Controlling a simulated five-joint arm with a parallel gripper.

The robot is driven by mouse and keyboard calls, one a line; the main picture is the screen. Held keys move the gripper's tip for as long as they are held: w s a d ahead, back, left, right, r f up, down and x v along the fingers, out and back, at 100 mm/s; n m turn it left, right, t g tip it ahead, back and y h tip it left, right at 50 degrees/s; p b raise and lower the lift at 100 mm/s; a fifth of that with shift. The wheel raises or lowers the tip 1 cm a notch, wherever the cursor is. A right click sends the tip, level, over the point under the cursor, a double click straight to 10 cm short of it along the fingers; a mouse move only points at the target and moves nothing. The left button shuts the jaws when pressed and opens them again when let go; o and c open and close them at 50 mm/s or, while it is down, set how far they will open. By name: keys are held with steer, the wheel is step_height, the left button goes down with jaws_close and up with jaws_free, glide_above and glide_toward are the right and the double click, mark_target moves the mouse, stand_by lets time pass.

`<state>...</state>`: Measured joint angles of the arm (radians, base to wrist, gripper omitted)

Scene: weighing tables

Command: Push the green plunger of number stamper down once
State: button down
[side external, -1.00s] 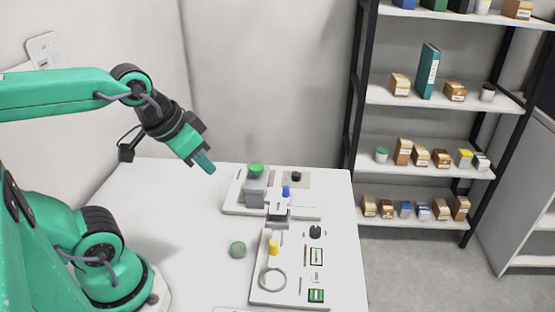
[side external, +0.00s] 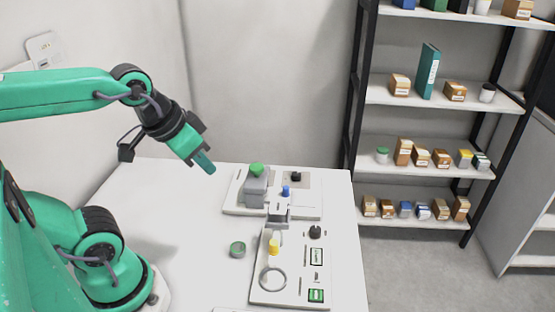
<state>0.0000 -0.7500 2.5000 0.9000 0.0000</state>
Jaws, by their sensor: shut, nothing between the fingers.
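The number stamper (side external: 255,189) is a grey block with a green plunger (side external: 257,169) on top. It stands upright on a white board (side external: 231,207) at the back of the white table. My gripper (side external: 204,162) is shut and empty, in the air to the left of the stamper and a little above the plunger's height in the picture. It is apart from the plunger and points down to the right.
Beside the stamper are a blue-topped device (side external: 285,191) and a black knob (side external: 296,176). A front board (side external: 258,295) bears a yellow-topped piece (side external: 274,247), a ring and a black knob. A round green item (side external: 237,250) lies on the table (side external: 190,235). Shelves (side external: 430,175) stand behind.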

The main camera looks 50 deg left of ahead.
steer(key=shift+w+r, duration=0.15)
stand_by(0.8)
steer(key=m+g+h, duration=0.1)
steer(key=m+g, duration=0.4)
steer(key=g, duration=0.7)
glide_above(252, 170)
steer(key=w, duration=0.2)
steer(key=f, duration=0.1)
steer(key=shift+w+a+f+g+h, duration=0.35)
steer(key=shift+a+f+g+h, duration=0.1)
steer(key=shift+f, duration=0.15)
steer(key=shift+f, duration=0.15)
steer(key=shift+f, duration=4.3)
steer(key=shift+d+f, duration=0.1)
steer(key=shift+f, duration=0.3)
